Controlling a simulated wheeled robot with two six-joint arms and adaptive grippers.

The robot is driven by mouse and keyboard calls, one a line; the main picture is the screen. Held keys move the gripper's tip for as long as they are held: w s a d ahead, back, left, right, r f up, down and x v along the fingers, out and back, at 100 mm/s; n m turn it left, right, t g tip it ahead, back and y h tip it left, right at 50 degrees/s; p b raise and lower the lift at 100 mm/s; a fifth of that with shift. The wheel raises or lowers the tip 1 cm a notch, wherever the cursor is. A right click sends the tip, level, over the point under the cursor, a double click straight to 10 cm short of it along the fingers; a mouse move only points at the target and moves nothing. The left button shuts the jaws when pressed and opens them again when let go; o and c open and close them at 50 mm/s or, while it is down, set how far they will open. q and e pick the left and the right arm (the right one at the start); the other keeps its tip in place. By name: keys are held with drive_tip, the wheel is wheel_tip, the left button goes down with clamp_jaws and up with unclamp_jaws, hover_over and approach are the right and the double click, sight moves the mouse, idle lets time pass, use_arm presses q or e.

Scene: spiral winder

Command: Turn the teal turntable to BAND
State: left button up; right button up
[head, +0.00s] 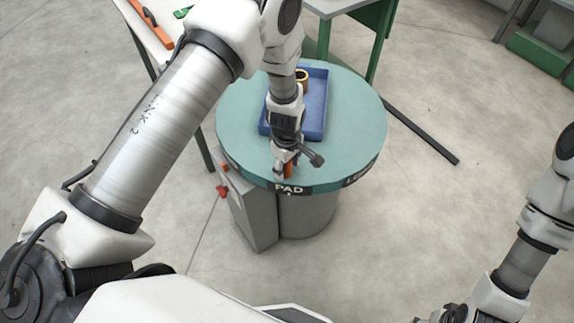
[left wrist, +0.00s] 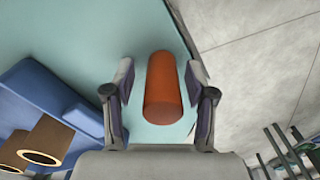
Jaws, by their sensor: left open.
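The round teal turntable (head: 355,105) stands on a grey drum base. Its front rim shows a black label reading PAD (head: 289,188), and a second label at the right (head: 359,175) is too oblique to read fully. An orange upright peg (head: 289,170) stands near the front edge, and it also shows in the left wrist view (left wrist: 163,88). My left gripper (head: 287,163) is over the peg, with its open fingers (left wrist: 158,85) on either side of it and gaps visible. My right gripper (head: 452,314) is partly cut off at the bottom edge, its jaws unclear.
A grey box (head: 250,212) with a red knob (head: 222,191) stands beside the base. A green-legged table (head: 380,40) is behind. The floor at the right is mostly clear.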

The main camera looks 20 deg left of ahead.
use_arm(q)
wheel_tip(320, 180, up, 12)
idle(0.3)
idle(0.4)
